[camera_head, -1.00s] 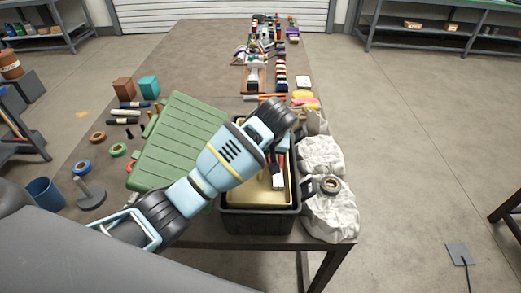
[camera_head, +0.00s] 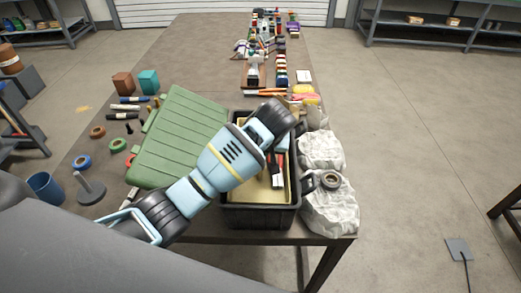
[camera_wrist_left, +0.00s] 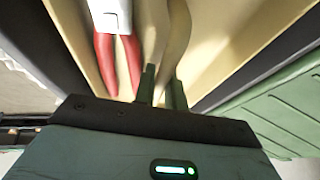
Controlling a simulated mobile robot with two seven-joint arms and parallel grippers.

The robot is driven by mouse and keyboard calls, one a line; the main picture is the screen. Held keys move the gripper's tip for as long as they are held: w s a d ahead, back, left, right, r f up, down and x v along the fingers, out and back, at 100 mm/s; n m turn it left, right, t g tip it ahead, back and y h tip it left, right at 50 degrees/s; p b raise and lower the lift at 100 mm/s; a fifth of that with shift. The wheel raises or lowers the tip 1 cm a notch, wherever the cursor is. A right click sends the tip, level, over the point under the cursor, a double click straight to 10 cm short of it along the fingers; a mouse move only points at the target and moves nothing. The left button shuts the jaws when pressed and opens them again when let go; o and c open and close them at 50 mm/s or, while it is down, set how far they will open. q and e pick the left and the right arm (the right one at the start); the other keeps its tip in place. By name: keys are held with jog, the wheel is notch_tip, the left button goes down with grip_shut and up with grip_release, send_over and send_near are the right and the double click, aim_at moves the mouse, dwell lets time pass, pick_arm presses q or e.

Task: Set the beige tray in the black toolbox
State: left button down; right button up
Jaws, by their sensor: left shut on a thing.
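The beige tray (camera_head: 250,196) is inside the mouth of the black toolbox (camera_head: 258,219) at the near edge of the table, its front edge within the rim. I cannot tell whether it rests on the bottom. It holds red-handled pliers, which show in the left wrist view (camera_wrist_left: 106,62). My left gripper (camera_wrist_left: 163,88) is shut on the tray's beige handle (camera_wrist_left: 177,40); in the head view my forearm and wrist hide the fingers and the tray's far left part. My right gripper is not in view.
A green ribbed lid or case (camera_head: 178,140) lies left of the toolbox. A blue cup (camera_head: 45,188) and a grey stand (camera_head: 89,190) are at the left edge.

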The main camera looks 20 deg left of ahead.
aim_at(265, 167)
pick_arm(q)
jog(key=shift+r, duration=0.1)
jog(key=c, duration=1.5)
grip_release()
jog(key=shift+o, duration=0.7)
jog(key=v, duration=0.7)
jog(key=shift+r, duration=0.3)
jog(key=shift+s, duration=0.15)
